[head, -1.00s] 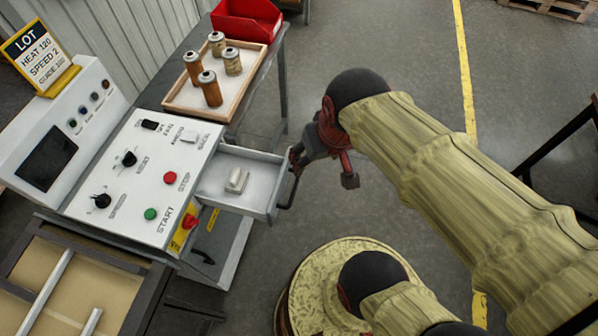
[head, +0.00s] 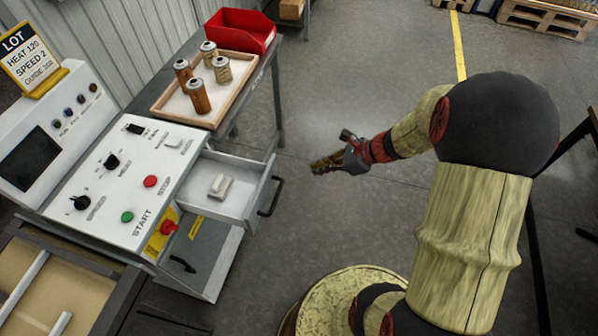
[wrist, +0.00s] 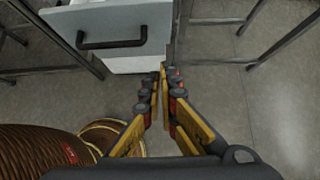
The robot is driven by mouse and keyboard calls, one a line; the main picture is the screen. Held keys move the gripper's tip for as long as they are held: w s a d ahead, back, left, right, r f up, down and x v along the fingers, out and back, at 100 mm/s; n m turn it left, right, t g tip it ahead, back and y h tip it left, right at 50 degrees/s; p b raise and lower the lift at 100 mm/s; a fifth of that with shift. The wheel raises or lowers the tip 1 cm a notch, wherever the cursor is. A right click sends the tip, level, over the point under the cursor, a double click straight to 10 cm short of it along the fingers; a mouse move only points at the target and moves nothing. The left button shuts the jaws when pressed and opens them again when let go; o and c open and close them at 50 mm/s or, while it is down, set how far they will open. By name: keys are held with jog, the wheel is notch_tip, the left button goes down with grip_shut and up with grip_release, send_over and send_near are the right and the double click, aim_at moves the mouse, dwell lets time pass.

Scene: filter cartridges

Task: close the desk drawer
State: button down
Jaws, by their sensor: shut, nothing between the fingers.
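The desk drawer (head: 236,207) is pulled out from the white control desk (head: 115,185). A small pale block lies inside it. Its front carries a dark bar handle (head: 272,196). In the wrist view the drawer front (wrist: 150,28) and its handle (wrist: 112,43) show at the top, left of centre. My gripper (head: 318,166) is shut and empty, in the air to the right of the drawer front and apart from it. In the wrist view its fingers (wrist: 160,80) are together, below and right of the handle.
A wooden tray (head: 157,113) with several cartridges (head: 197,97) and a red bin (head: 238,30) stand on the table behind the desk. Below the drawer is a cabinet (head: 225,262) with a dark handle. The floor right of the drawer is clear.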

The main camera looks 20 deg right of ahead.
jog(key=w+a+r+b+x, duration=0.1)
jog(key=b+x, duration=0.3)
jog(key=x, duration=0.8)
jog(key=shift+w+a+r, duration=0.2)
jog(key=shift+a+r, duration=0.15)
jog(key=shift+a, duration=0.15)
jog(key=shift+a, duration=0.1)
jog(key=w+a, duration=0.5)
jog(key=a, duration=0.1)
jog(key=w+a, duration=0.5)
jog(key=a, duration=0.1)
jog(key=w+a, duration=0.5)
jog(key=a, duration=0.2)
